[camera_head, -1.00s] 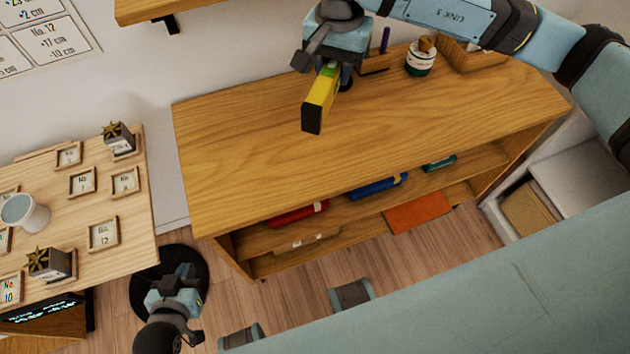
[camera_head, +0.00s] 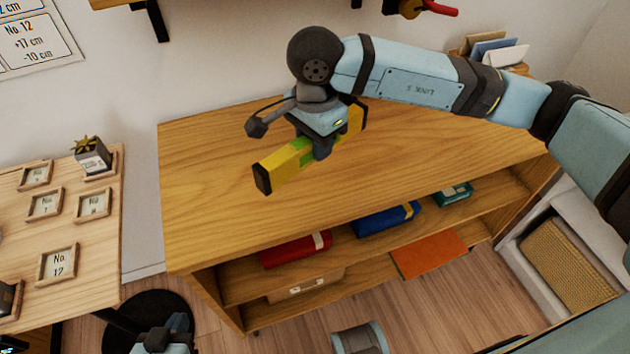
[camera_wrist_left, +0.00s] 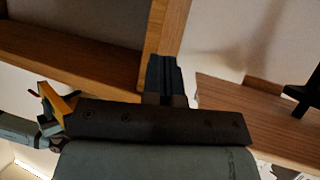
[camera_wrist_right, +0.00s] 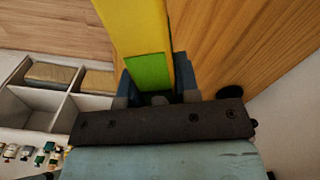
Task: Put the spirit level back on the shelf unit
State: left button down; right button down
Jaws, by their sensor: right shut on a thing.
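The spirit level (camera_head: 283,167) is a long yellow bar with a green section and a dark end cap. My right gripper (camera_head: 323,148) is shut on it near its middle, over the top of the wooden shelf unit (camera_head: 215,185). The level lies slantwise, its near end toward the lower left; I cannot tell the gap beneath it. The level also fills the top middle of the right wrist view (camera_wrist_right: 137,30), between the fingers. My left gripper (camera_head: 172,328) is low at the bottom left, in front of the unit. Its fingers are together and empty in the left wrist view (camera_wrist_left: 165,80).
A red case (camera_head: 290,250), a blue case (camera_head: 385,220) and a teal box (camera_head: 453,195) sit on the unit's inner shelf. An orange mat (camera_head: 430,253) shows lower down. A table with small frames (camera_head: 58,262) stands left. A white cubby (camera_head: 520,235) stands right.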

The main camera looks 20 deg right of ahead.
aim_at(315, 190)
notch_tip(315, 190, down, 10)
jog(key=shift+r+b, duration=0.1)
jog(key=shift+b, duration=0.4)
jog(key=shift+f, duration=0.25)
pick_arm(q)
jog(key=shift+d, duration=0.15)
pick_arm(e)
jog(key=shift+r, duration=0.1)
jog(key=shift+f, duration=0.3)
jog(key=c, duration=0.8)
grip_release()
jog(key=shift+r, duration=0.15)
jog(key=shift+c, duration=0.2)
pick_arm(q)
jog(key=shift+r, duration=0.15)
pick_arm(e)
jog(key=shift+r, duration=0.1)
